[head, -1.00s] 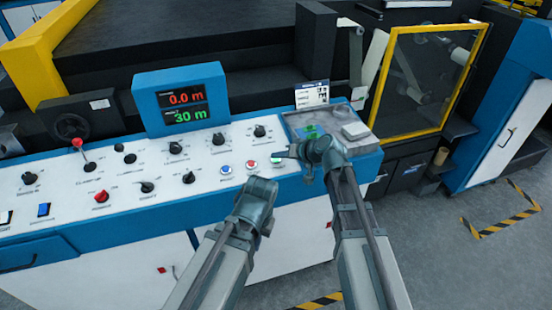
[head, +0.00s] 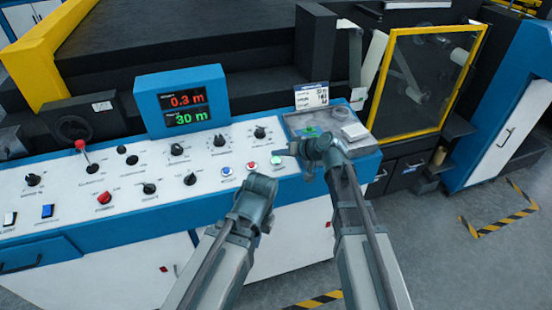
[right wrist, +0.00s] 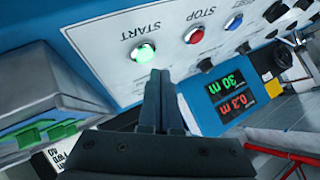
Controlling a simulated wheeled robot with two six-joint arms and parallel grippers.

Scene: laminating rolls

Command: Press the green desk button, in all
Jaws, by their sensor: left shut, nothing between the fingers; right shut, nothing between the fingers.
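The green button (head: 276,160) is the rightmost of three small buttons near the right end of the white control panel. In the right wrist view the green button (right wrist: 144,53) is lit and labelled START. My right gripper (head: 291,153) is shut and empty, its tips beside the button on its right. In the right wrist view the shut fingertips (right wrist: 160,76) are close to the button and leave its face uncovered. I cannot tell whether they touch it. My left gripper (head: 262,188) is shut and empty, lower, at the panel's front edge.
The red STOP button (right wrist: 194,36) and the blue RESET button (right wrist: 233,21) sit in line with the green one. A display (head: 185,106) reads 0.3 m in red over 30 m in green. A grey tray (head: 345,143) with green and pale items lies right of the buttons.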

